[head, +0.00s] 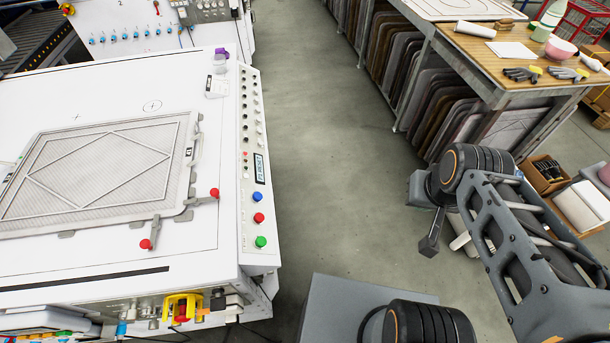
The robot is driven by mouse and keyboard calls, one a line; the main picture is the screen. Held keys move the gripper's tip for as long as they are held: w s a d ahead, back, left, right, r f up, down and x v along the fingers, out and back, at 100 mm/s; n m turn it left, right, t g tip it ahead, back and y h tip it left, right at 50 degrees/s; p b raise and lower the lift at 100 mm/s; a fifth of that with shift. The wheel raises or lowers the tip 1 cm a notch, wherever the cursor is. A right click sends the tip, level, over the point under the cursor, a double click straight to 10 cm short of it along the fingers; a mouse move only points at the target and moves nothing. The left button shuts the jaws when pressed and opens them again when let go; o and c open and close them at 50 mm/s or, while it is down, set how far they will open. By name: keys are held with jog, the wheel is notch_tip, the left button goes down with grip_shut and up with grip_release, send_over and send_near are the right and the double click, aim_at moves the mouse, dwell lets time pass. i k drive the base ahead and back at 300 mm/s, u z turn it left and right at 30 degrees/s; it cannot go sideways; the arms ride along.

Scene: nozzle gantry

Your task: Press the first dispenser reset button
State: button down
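The white machine on the left has a sloped control panel (252,130) along its right edge. The panel carries a blue button (257,197), a red button (258,218) and a green button (261,242), with a small display (259,168) and a column of small knobs above them. The labels are too small to read, so I cannot tell which button is the first dispenser reset. A row of blue-tipped fittings (130,36) shows on the machine behind. My gripper (430,244) hangs over the floor, well right of the panel and apart from it; its finger opening is unclear.
A framed mesh panel (100,170) lies on the machine top beside red-knobbed clamps (214,193). A wooden-topped bench (500,65) with racked panels stands at right. The grey floor (330,130) between is clear.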

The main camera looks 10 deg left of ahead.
aim_at(257, 196)
jog(key=z, duration=0.55)
jog(key=k, duration=0.85)
jog(key=u, duration=1.7)
jog(key=i, duration=0.5)
jog(key=z, duration=0.05)
